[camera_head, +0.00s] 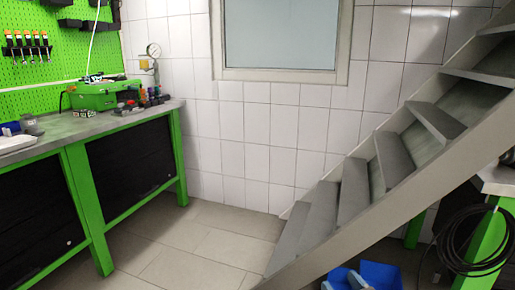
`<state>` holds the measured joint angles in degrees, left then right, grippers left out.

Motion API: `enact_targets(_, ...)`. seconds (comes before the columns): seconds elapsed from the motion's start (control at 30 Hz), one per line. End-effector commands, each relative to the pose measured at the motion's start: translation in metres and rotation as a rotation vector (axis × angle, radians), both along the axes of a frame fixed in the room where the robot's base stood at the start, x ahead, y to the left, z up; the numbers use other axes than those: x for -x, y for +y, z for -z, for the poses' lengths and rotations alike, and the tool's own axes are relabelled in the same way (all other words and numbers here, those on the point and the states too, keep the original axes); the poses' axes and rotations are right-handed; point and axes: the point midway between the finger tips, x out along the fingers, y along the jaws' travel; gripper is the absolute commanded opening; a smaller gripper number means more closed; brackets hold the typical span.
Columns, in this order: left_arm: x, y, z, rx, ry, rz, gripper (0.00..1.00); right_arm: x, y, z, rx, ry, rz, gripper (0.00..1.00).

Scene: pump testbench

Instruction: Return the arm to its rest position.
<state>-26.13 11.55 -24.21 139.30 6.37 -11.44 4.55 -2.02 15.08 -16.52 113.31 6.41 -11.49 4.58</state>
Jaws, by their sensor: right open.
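I cannot make out either of my grippers or any of my arm links in the head view. No held object shows.
A green-framed workbench (135,122) with a green case (92,95) and small tools stands at the left. A grey staircase (375,190) rises to the right. Blue bins (380,274) and a black cable coil (463,240) are at the lower right. The tiled floor (195,245) between is clear.

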Motion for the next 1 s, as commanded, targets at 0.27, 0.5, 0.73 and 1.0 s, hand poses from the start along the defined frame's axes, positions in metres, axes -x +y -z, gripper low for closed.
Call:
enact_targets(0.27, 0.0, 0.0, 0.0, 0.0, 0.0, 0.0, 0.46, 0.132, 0.06, -0.031, -0.152, 0.023, -0.121, 0.66)
enact_targets(0.5, 0.0, 0.0, 0.0, 0.0, 0.0, 0.0, 0.46, 0.202, 0.076, -0.07, -0.263, 0.033, -0.164, 0.66)
enact_targets(0.73, -0.006, 0.004, -0.017, -0.048, 0.06, -0.022, 0.46, 0.197, 0.072, -0.089, -0.224, 0.092, -0.134, 0.66)
enact_targets(1.0, -0.011, 0.013, -0.034, -0.127, 0.161, -0.057, 0.46, 0.192, 0.063, -0.105, -0.151, 0.194, -0.086, 0.66)
